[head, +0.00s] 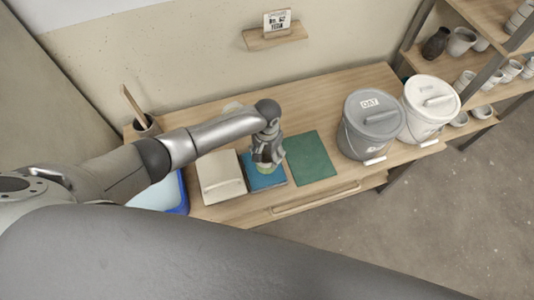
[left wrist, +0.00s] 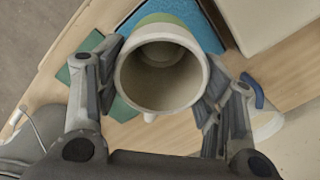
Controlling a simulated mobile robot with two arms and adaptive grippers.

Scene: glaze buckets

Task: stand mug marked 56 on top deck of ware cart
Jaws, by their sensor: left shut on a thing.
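A pale mug (left wrist: 123,75) is between the fingers of my left gripper (left wrist: 160,88), its open mouth facing the wrist camera. A light green surface (left wrist: 172,20) shows just beyond its rim; I cannot tell if this is the mug's lower wall. In the head view my left gripper (head: 266,152) points down over a blue mat (head: 262,182) on the wooden table and hides most of the mug. It is shut on the mug. No number can be read on it. No ware cart can be made out for sure. My right gripper is not in view.
Shelves with pots (head: 462,40) stand at right. Floor (head: 440,230) is clear.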

